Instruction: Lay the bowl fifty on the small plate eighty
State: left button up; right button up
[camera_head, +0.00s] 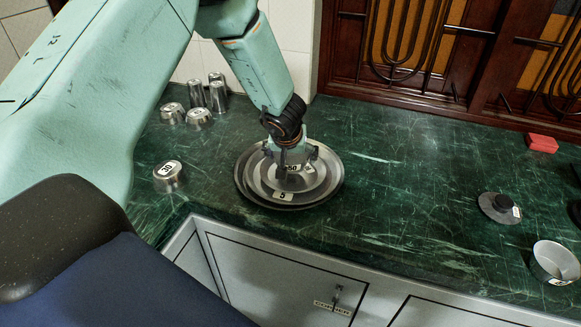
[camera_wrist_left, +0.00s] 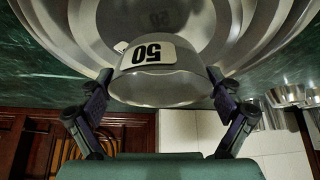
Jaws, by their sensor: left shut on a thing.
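The bowl fifty (camera_wrist_left: 165,88) is a small grey metal bowl with a white "50" label. It sits between the fingers of my left gripper (camera_wrist_left: 160,78), which is shut on it. In the head view, my left gripper (camera_head: 292,155) points down over the middle of a stack of round grey plates (camera_head: 258,192), with the "50" label just under it. The front rim label of the stack reads "5". No label "80" is readable, so I cannot tell which plate is the small plate eighty. Whether the bowl touches the plate below is unclear. My right gripper is out of view.
A metal cup labelled "30" (camera_head: 168,177) stands left of the plates, with several metal cups (camera_head: 198,117) behind it. A dark lid (camera_head: 499,208), a metal pot (camera_head: 554,263) and a red block (camera_head: 542,143) are on the right. The green counter (camera_head: 410,190) between is clear.

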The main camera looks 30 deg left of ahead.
pick_arm(q)
jog(key=shift+d+f+b, duration=0.15)
jog(key=shift+f+b, duration=0.2)
jog(key=shift+f, duration=0.25)
jog(key=shift+d+f+b, duration=0.15)
jog(key=shift+f+b, duration=0.2)
jog(key=shift+f, duration=0.2)
jog(key=shift+w+d+f, duration=0.1)
jog(key=shift+f, duration=0.05)
jog(key=shift+w+a, duration=0.1)
jog(key=shift+a, duration=0.1)
jog(key=shift+s+a+f, duration=0.15)
jog(key=shift+s, duration=0.05)
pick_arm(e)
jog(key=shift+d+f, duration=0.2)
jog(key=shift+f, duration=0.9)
pick_arm(q)
jog(key=o, duration=1)
jog(key=shift+d, duration=0.25)
jog(key=shift+c, duration=0.2)
jog(key=shift+w, duration=0.15)
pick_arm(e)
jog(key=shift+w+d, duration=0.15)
pick_arm(q)
jog(key=shift+a+f, duration=0.1)
jog(key=shift+a, duration=0.1)
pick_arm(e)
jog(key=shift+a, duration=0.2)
